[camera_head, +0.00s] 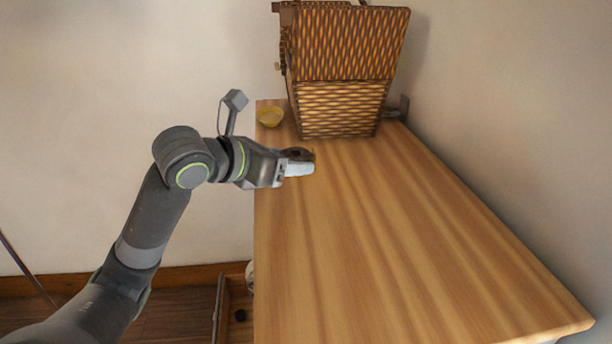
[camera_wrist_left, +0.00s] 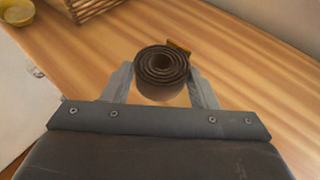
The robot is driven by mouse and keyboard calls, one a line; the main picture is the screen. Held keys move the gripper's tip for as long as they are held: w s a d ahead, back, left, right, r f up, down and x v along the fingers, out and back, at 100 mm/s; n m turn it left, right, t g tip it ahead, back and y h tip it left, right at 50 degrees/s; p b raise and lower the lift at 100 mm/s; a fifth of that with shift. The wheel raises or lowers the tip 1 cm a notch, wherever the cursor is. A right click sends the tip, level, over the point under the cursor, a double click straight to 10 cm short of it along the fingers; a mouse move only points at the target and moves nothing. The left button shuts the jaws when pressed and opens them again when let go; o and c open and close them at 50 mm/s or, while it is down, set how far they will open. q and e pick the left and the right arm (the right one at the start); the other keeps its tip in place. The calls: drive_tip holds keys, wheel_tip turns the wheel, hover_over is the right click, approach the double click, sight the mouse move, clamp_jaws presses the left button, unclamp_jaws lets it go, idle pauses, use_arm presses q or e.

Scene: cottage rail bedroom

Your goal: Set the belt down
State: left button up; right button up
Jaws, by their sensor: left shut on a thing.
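The belt (camera_wrist_left: 162,72) is a dark brown rolled coil with a small yellowish piece at its edge. In the left wrist view it sits between the two fingers of my left gripper (camera_wrist_left: 161,88), which is shut on it. In the head view my left gripper (camera_head: 300,164) reaches over the left part of the wooden top (camera_head: 400,250), and the belt (camera_head: 297,153) shows as a small dark patch at the fingers. I cannot tell whether the belt touches the wood. My right gripper is not in view.
A woven wicker basket (camera_head: 342,108) stands at the far end of the top. A small yellow bowl (camera_head: 270,117) sits left of it near the left edge. The top is clear in the middle and front. Below the left edge is an open drawer (camera_head: 236,312).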

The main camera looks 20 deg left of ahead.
sight(290, 203)
use_arm(q)
drive_tip(key=shift+s+f, duration=0.1)
drive_tip(key=shift+f, duration=0.55)
drive_tip(key=shift+w+d+f+p, duration=0.1)
drive_tip(key=shift+w+f+p, duration=0.05)
drive_tip(key=shift+f, duration=0.35)
drive_tip(key=shift+w+f+p, duration=0.1)
drive_tip(key=shift+f+p, duration=0.05)
drive_tip(key=shift+f, duration=0.35)
wheel_tip(290, 203, down, 3)
drive_tip(key=shift+s+f+p, duration=0.15)
drive_tip(key=shift+p, duration=0.3)
drive_tip(key=shift+f, duration=0.1)
drive_tip(key=shift+f+b, duration=0.25)
drive_tip(key=shift+b, duration=0.1)
drive_tip(key=o, duration=1)
drive_tip(key=shift+r, duration=0.1)
drive_tip(key=shift+o, duration=0.2)
drive_tip(key=shift+r, duration=0.1)
